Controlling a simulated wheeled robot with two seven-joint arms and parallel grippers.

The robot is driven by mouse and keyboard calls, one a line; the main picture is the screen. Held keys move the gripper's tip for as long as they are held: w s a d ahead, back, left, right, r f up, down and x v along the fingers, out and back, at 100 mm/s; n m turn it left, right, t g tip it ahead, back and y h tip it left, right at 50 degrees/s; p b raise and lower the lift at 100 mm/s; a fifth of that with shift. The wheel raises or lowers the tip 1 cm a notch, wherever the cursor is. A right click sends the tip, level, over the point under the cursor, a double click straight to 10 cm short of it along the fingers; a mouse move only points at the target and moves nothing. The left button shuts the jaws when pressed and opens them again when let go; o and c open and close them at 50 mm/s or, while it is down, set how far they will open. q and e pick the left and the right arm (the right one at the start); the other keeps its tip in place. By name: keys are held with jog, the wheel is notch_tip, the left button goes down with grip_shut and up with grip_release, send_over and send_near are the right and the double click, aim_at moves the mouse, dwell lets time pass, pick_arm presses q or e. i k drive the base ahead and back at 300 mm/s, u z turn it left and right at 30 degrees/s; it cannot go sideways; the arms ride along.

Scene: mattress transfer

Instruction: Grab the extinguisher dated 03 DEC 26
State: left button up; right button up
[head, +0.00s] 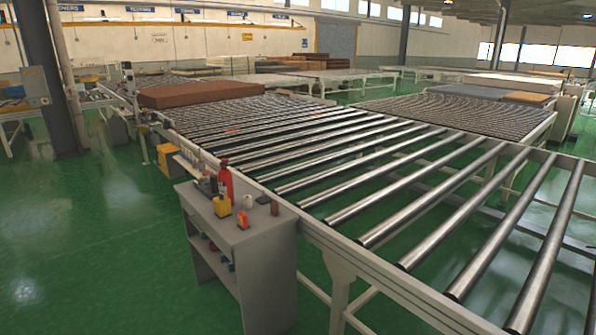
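One red fire extinguisher (226,181) with a dark top stands upright on a small grey cabinet (262,236) beside the roller conveyor. No date can be read on it at this size. A yellow object (222,206) stands in front of it and hides its lower part. Neither of my grippers is in view.
Small orange (242,219) and dark brown (275,208) items share the cabinet top. The long roller conveyor (330,226) fills the right side, with a brown mattress (198,93) at its far end. Open green floor (95,240) lies left of the cabinet.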

aim_at(225, 176)
jog(key=u, duration=0.5)
jog(key=i, duration=2.1)
jog(key=u, duration=0.95)
